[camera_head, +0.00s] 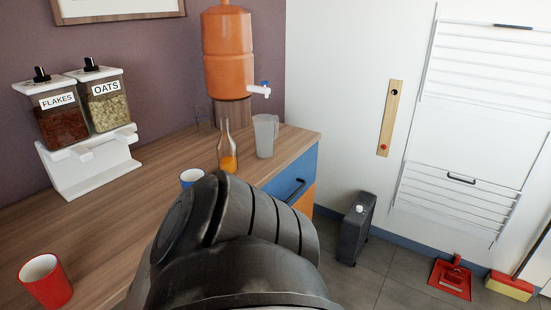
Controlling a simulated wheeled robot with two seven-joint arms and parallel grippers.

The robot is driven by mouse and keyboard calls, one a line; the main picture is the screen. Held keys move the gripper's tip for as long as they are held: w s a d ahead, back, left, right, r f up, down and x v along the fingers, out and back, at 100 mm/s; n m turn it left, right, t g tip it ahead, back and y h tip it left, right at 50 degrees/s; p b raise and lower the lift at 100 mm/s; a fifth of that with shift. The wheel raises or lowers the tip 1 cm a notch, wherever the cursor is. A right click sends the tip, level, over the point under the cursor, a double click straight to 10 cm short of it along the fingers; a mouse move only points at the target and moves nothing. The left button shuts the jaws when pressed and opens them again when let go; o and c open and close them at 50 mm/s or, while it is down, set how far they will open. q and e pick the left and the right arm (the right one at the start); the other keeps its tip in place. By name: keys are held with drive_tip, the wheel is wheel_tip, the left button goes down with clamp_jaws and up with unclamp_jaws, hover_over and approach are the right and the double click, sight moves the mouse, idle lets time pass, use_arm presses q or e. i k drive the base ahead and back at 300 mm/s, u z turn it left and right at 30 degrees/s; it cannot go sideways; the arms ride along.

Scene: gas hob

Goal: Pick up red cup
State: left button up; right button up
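A red cup (46,281) with a white inside stands upright on the wooden counter at the lower left of the head view. Its lower edge is close to the bottom of the picture. A large dark part of my own arm fills the lower middle, to the right of the cup and apart from it in the picture. It hides part of the counter. Neither of my grippers shows, so I cannot see their fingers.
On the counter (100,218) are a blue cup (192,177) partly behind my arm, a bottle with orange liquid (228,152), a clear pitcher (265,136), an orange dispenser (228,55) and a cereal dispenser (85,150). Counter around the red cup is clear.

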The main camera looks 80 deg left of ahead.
sight(49, 283)
drive_tip(key=u, duration=2)
drive_tip(key=k, duration=0.1)
drive_tip(key=u, duration=3.8)
drive_tip(key=k, duration=0.9)
drive_tip(key=z, duration=0.8)
drive_tip(key=i, duration=0.45)
drive_tip(key=u, duration=0.1)
